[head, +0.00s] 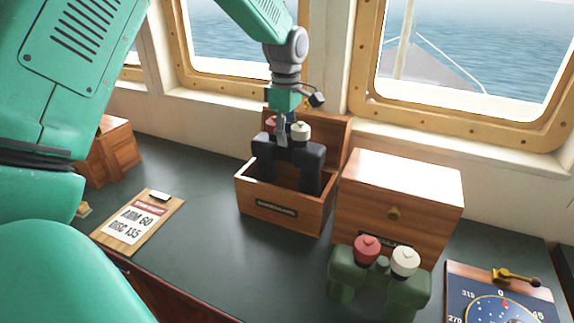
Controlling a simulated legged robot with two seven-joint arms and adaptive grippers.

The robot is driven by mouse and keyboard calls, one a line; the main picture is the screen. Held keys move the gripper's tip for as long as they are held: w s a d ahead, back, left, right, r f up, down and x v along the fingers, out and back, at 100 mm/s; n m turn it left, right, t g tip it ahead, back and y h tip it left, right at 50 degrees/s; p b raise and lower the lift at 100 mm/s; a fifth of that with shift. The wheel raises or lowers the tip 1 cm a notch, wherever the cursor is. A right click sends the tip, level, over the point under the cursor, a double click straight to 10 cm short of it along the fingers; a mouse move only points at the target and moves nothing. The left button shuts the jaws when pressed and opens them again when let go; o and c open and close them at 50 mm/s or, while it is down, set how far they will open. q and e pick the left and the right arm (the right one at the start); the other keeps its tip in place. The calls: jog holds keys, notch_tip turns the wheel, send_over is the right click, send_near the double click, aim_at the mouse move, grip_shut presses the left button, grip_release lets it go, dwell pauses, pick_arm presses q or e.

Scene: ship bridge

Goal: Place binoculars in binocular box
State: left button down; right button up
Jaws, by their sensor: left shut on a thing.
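Dark binoculars (309,165) with one red and one white eyepiece stand upright, with their lower part inside the open wooden binocular box (283,216). The box has a dark label on its front and its lid is raised at the back. My left gripper (282,138) comes down from above and is shut on the binoculars between the eyepieces. The fingertips are partly hidden against the dark body. Whether the binoculars touch the box floor is hidden by the front wall. A second, green pair of binoculars (380,285) stands at the front right. My right gripper is not in view.
A closed wooden box (400,190) with a knob stands right of the open box. A clipboard (140,221) lies at left, with another wooden box (108,150) behind it. A compass chart (500,295) lies at far right. Windows line the back; the dark counter's middle is clear.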

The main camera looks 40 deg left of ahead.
aim_at(285, 160)
pick_arm(q)
notch_tip(285, 160, down, 8)
jog(key=shift+p, duration=0.3)
jog(key=c, duration=1.5)
grip_release()
jog(key=shift+f, duration=0.1)
jog(key=shift+o, duration=0.5)
jog(key=shift+s, duration=0.1)
notch_tip(285, 160, up, 12)
jog(key=shift+r+b, duration=0.1)
jog(key=shift+b, duration=0.45)
